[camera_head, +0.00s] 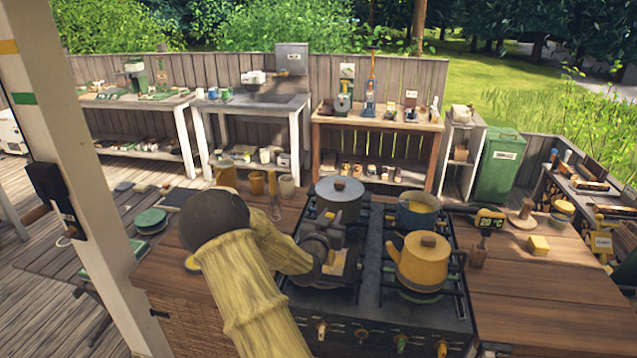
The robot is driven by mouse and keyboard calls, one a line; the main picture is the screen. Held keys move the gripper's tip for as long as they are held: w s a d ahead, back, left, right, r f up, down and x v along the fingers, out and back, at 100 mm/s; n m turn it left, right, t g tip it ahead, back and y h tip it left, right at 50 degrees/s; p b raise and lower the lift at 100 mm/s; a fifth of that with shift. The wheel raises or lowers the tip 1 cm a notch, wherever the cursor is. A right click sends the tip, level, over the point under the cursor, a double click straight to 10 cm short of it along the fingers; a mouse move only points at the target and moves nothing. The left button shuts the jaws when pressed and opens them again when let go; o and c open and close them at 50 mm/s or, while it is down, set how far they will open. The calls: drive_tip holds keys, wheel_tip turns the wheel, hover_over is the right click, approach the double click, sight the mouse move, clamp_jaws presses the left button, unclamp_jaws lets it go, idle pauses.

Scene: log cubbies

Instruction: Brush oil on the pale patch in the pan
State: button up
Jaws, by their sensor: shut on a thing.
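A dark square pan (350,270) sits on the front left burner of the black stove. Part of its inside shows a pale tan patch (341,262), partly covered by my gripper. My gripper (331,258) is low over the pan, reaching in from the left. It is shut on a slim thing that seems to be the brush, mostly hidden by the jaws and arm. I cannot tell whether its tip touches the patch. A blue pot (417,214) with yellow contents stands at the back right burner; I cannot tell if this is the oil.
A yellow kettle (420,262) stands close on the right. The wooden counter (550,300) right of the stove is mostly clear at the front.

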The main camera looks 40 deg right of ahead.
drive_tip(key=r, duration=0.1)
drive_tip(key=r+p, duration=0.1)
drive_tip(key=shift+a+r, duration=0.2)
drive_tip(key=shift+r, duration=0.15)
drive_tip(key=shift+s+d, duration=0.15)
drive_tip(key=shift+d, duration=0.1)
drive_tip(key=shift+a, duration=0.1)
